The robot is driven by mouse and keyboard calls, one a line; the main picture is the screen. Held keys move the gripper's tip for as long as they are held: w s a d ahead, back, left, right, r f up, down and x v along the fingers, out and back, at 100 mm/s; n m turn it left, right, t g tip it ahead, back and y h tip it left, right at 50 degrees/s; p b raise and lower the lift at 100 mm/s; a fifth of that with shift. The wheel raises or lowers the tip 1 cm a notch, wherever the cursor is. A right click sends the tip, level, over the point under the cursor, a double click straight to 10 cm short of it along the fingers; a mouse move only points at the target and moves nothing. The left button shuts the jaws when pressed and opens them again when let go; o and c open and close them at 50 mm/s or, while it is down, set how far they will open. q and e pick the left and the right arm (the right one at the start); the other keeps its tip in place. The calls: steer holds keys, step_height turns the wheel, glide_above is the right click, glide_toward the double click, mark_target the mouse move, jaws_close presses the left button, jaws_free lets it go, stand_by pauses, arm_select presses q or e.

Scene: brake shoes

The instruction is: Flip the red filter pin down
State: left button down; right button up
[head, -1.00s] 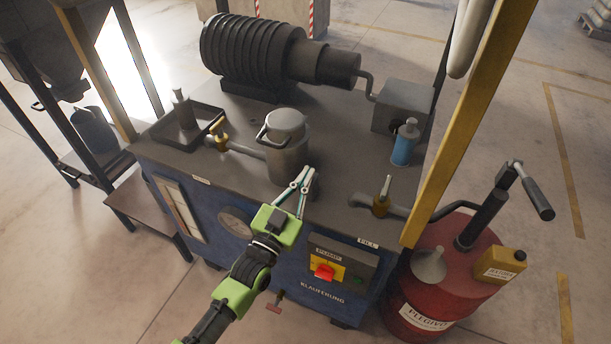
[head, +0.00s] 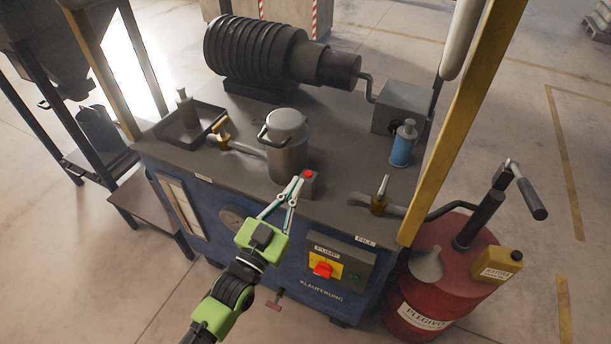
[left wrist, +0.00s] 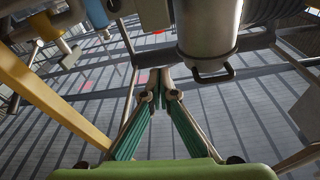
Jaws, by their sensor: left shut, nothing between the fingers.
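A small grey block with a red top, which I take for the red filter pin (head: 308,174), stands on the bench top just right of and in front of the metal canister (head: 287,145). My left gripper (head: 298,182) is shut and empty, its tips at the left side of the block; I cannot tell whether they touch. In the left wrist view the gripper (left wrist: 160,72) points up the picture, with the grey block (left wrist: 153,14) beyond its tips and the canister (left wrist: 208,30) to the right. My right gripper is not in view.
A pump switch box (head: 338,265) is on the bench front. A yellow post (head: 455,130) and red drum (head: 432,290) stand at right.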

arm_select(q)
steer(key=v, duration=0.3)
stand_by(0.5)
steer(key=s+a+f+n+g+y, duration=0.1)
steer(key=s+a+f+g+y, duration=0.15)
steer(key=f, duration=0.95)
steer(key=s+a+f+n+g+y, duration=0.1)
steer(key=s+a+f+g, duration=0.25)
steer(key=f, duration=0.95)
steer(key=s+a+f+g+y, duration=0.2)
steer(key=s+a+f, duration=0.15)
steer(key=f, duration=0.85)
steer(key=s+a+f+g+y, duration=0.1)
steer(key=s+a+f+g, duration=0.1)
steer(key=s+f, duration=0.4)
steer(key=s+a+f+n+g+y, duration=0.1)
steer(key=s+a+f+g, duration=0.2)
steer(key=s, duration=1.3)
steer(key=s+a+f+n+g+y, duration=0.1)
steer(key=s+f+g, duration=0.3)
steer(key=s+f, duration=0.6)
steer(key=shift+s+a, duration=0.9)
steer(key=shift+s, duration=0.2)
